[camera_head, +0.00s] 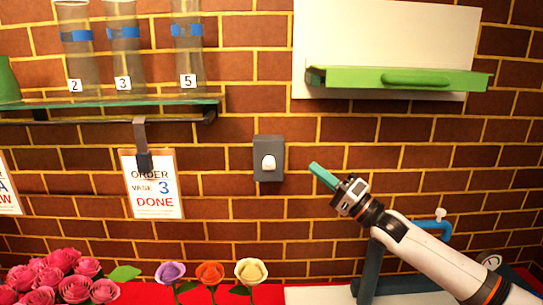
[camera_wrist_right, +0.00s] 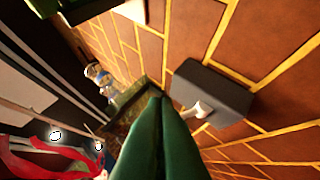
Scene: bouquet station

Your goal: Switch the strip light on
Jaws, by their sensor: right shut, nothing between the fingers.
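I cannot make out the strip light itself. My left gripper is not in view.
A glass shelf (camera_head: 108,103) with numbered vases is at the upper left. An order card (camera_head: 153,200) hangs below it. A green flap with a handle (camera_head: 414,79) is at the upper right. Pink roses (camera_head: 60,274) and single flowers (camera_head: 210,273) stand along the bottom.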

